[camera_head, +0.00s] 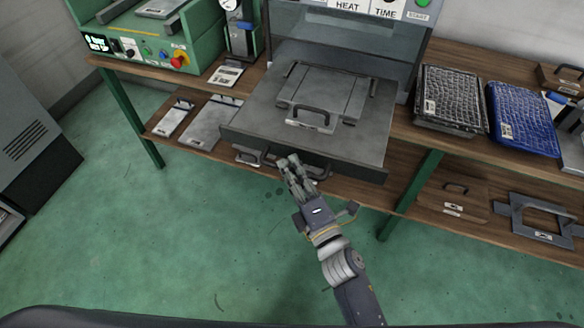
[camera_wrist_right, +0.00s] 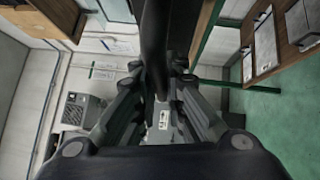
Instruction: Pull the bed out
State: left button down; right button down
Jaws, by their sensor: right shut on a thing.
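The bed (camera_head: 255,108) is a flat dark grey slab in front of the heat press (camera_head: 335,45). Its front edge juts out past the front of the wooden bench. A grey plate with a black handle (camera_head: 312,112) lies on it. My right gripper (camera_head: 291,166) is at the dark handle (camera_head: 322,174) on the bed's front face and is shut on it. In the right wrist view the two fingers close around a dark bar (camera_wrist_right: 154,45), with a pale label (camera_wrist_right: 164,120) beyond. The fingers hide part of the handle. My left gripper does not show.
A black textured tray (camera_head: 450,98) and a blue one (camera_head: 523,118) stand right of the bed. A green machine (camera_head: 135,38) stands at the left. Flat panels (camera_head: 208,122) lie on the lower shelf. The green floor (camera_head: 130,230) in front is clear.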

jog(key=c, duration=1.6)
grip_release()
jog(key=shift+d, duration=0.1)
jog(key=shift+c, duration=0.2)
jog(key=v, duration=1.2)
